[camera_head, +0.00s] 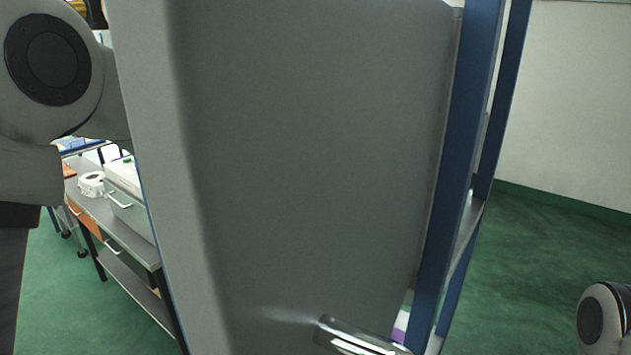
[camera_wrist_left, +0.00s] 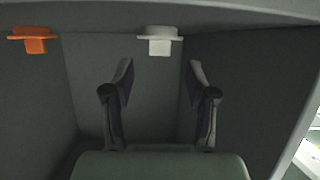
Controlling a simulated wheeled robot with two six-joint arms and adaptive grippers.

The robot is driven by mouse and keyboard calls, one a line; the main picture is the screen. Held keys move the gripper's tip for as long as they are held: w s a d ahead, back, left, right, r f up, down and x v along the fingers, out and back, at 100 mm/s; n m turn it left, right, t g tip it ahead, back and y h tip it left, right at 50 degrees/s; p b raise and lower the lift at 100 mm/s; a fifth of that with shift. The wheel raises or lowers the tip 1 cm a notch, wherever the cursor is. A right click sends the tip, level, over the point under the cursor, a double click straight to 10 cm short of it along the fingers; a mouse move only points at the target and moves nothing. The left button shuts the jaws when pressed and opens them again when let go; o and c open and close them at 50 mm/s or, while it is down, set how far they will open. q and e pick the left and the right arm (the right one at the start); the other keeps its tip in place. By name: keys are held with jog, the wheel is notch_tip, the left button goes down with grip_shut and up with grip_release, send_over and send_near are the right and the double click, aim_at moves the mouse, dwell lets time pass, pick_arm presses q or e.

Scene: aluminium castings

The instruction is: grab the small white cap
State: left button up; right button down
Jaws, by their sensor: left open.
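The small white cap (camera_wrist_left: 159,39) shows at the upper middle of the left wrist view, with a wide flange and a narrower stub below it. My left gripper (camera_wrist_left: 158,75) is open and empty, with its two fingers pointing toward the cap. The cap appears just beyond the fingertips, between their lines and apart from them. In the head view the cap and the left gripper are hidden behind a large grey panel. My right gripper does not show; only a rounded part of my right arm is at the lower right edge.
An orange cap (camera_wrist_left: 36,39) is left of the white one inside a grey bin (camera_wrist_left: 90,85). The grey panel (camera_head: 310,170) fills the head view's middle, beside a blue rack post (camera_head: 465,170). A workbench (camera_head: 130,238) with a white tape roll (camera_head: 91,184) stands left. Green floor lies right.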

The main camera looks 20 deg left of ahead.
pick_arm(q)
jog(key=x, duration=0.4)
jog(key=shift+s+r, duration=0.15)
jog(key=shift+s, duration=0.2)
jog(key=shift+a, duration=0.2)
jog(key=c, duration=0.8)
jog(key=shift+w+d, duration=0.1)
jog(key=shift+c, duration=0.2)
